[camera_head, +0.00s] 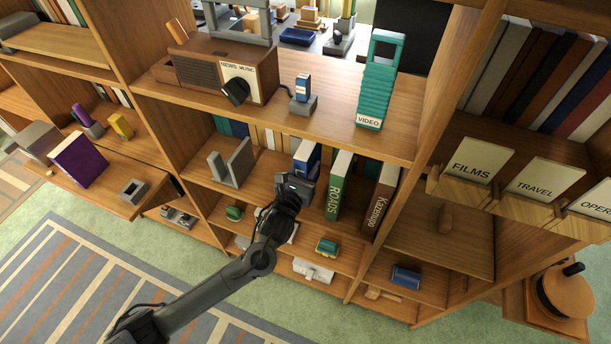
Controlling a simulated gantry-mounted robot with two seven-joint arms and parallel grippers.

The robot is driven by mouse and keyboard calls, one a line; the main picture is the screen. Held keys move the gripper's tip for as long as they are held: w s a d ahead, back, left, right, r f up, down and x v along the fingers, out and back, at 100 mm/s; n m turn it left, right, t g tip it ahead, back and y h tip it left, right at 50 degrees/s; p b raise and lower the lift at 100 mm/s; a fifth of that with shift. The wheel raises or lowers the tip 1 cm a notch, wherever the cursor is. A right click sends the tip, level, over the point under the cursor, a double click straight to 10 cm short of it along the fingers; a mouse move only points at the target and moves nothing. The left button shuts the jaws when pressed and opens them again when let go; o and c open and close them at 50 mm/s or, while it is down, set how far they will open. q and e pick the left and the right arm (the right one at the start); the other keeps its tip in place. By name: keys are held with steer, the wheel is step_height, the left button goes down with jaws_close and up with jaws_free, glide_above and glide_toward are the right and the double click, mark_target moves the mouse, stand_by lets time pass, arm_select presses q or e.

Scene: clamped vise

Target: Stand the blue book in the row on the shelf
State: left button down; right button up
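The blue book (306,157) is upright on the middle shelf, in line with the row. Its lower part is hidden behind my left gripper (298,186). The gripper is at the book's front; its fingers are too small and dark to tell whether they are closed on it. To the right stand the green ROADS book (339,186) and the brown Kazengo book (380,202). A grey bookend (232,163) stands to the left, with a gap between it and the blue book. My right gripper is not in view.
Card bins (480,160) are at right.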

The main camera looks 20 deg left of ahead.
arm_select(q)
steer(key=shift+f, duration=1.9)
steer(key=c, duration=1.1)
jaws_free()
steer(key=shift+f, duration=0.3)
steer(key=o, duration=0.5)
steer(key=shift+r, duration=0.15)
